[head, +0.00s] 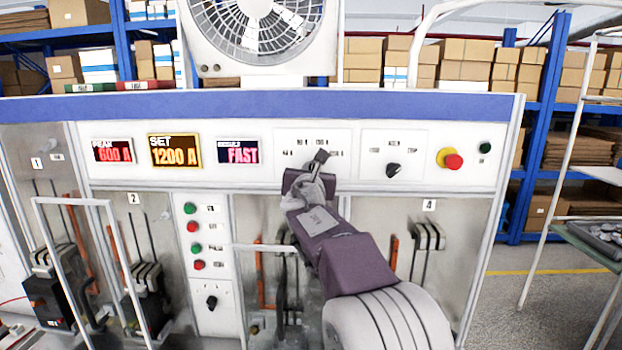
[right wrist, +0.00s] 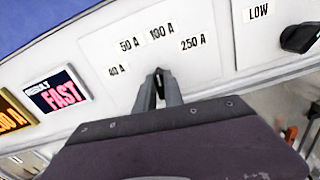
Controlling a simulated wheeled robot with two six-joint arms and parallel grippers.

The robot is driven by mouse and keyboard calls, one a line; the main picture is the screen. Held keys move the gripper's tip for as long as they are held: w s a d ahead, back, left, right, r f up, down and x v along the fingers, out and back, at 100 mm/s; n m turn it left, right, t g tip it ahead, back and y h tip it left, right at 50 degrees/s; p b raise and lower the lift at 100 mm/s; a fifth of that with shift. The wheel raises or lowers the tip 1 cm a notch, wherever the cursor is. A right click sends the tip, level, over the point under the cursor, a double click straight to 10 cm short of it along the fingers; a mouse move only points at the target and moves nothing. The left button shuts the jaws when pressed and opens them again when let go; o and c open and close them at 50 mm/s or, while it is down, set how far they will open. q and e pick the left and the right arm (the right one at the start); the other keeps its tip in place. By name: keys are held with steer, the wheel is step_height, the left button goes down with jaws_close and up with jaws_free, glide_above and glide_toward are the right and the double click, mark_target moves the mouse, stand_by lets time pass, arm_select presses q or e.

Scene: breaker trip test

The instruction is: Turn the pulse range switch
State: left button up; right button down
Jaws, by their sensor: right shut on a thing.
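The pulse range switch is a small black knob (right wrist: 159,84) on the white panel (head: 312,136), below the labels 40 A, 50 A, 100 A and 250 A. My right gripper (right wrist: 160,90) is shut on it, with a finger on either side. Only a little dark part of the knob shows between the fingers, so its exact pointing is hard to tell. My left gripper is not in view.
Displays read 600 A (head: 113,152), 1200 A (head: 174,151) and FAST (head: 238,152). Another black selector (head: 393,170) and a red emergency button (head: 453,161) sit to the right. Green and red buttons (head: 192,227) are lower left. A metal guard frame (head: 82,202) stands in front left.

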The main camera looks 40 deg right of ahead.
steer(key=shift+f+m+b, duration=0.25)
steer(key=shift+m+b, duration=0.35)
steer(key=shift+m, duration=0.5)
steer(key=c, duration=1.4)
jaws_free()
steer(key=shift+c, duration=0.2)
steer(key=shift+w+d, duration=0.1)
steer(key=shift+w, duration=0.05)
steer(key=b+v, duration=0.2)
steer(key=v, duration=0.7)
